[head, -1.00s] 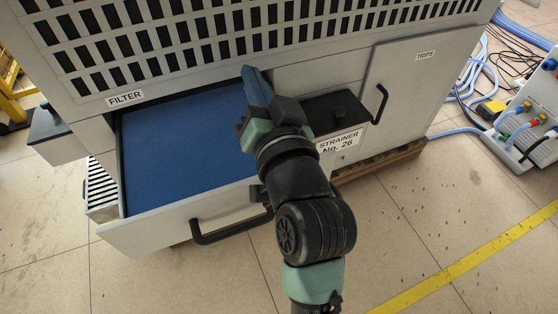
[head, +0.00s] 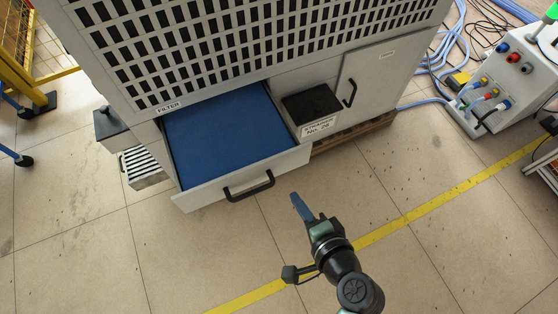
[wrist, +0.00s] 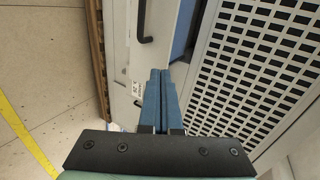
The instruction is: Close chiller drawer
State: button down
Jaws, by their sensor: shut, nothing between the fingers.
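The chiller drawer, under the FILTER label (head: 168,107), stands pulled out from the grey cabinet. Its blue inside (head: 225,130) is bare, and its pale front panel (head: 205,196) carries a black bar handle (head: 250,187). My gripper (head: 297,203) is outside the drawer, to the right of and below the handle in the head view, apart from it. Its blue fingers are together and empty. In the wrist view the shut fingers (wrist: 160,78) point towards the cabinet. A black handle (wrist: 143,22) and a blue strip (wrist: 184,30) show beyond them.
The black-topped STRAINER No. 26 unit (head: 311,105) sticks out right of the drawer. A closed door with a black handle (head: 350,93) is further right. A grey box with connectors (head: 510,75) stands at the right. Tiled floor before the drawer is clear.

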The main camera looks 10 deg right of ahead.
jog(key=s, duration=0.1)
jog(key=b, duration=0.2)
send_near(269, 163)
notch_tip(269, 163, down, 3)
jog(key=w, duration=0.2)
jog(key=w+a, duration=0.1)
jog(key=w, duration=0.1)
jog(key=shift+w+a, duration=0.25)
jog(key=shift+w, duration=0.4)
